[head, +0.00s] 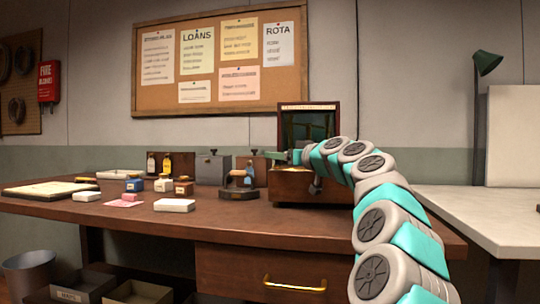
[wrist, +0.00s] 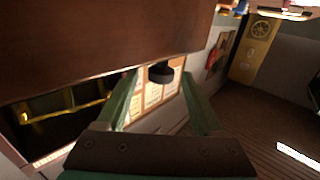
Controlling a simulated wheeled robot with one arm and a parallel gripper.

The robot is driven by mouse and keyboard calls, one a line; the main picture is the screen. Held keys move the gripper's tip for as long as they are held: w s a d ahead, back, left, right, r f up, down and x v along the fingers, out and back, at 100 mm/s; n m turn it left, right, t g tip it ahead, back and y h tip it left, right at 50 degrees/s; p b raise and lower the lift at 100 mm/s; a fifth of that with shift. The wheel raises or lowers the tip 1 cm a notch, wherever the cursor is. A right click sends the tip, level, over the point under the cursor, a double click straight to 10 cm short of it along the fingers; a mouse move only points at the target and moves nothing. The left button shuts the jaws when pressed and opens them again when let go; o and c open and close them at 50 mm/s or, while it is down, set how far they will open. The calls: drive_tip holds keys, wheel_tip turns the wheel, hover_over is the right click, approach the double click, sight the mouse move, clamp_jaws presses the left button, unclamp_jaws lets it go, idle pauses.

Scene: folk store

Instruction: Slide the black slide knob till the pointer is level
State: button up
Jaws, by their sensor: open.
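A dark wooden balance case (head: 308,122) with a glazed front stands on the bench behind my arm. Its brown wooden body (wrist: 90,40) fills the upper left of the wrist view. The black slide knob (wrist: 161,72) sticks out at the edge of this wood. My gripper (wrist: 159,78) is open, its two green fingers on either side of the knob with gaps visible. Whether they touch it cannot be told. A brass-coloured beam (wrist: 65,106) shows inside the dark case opening. I cannot make out the pointer. In the head view, my gripper (head: 287,157) is at the case's left side.
A small stand with a dark base (head: 239,194) is left of the case. A drawer with a brass handle (head: 295,285) is below. A pale counter (head: 490,210) is right.

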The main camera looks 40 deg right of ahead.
drive_tip(key=shift+w+p, duration=0.3)
drive_tip(key=shift+w, duration=2.1)
clamp_jaws()
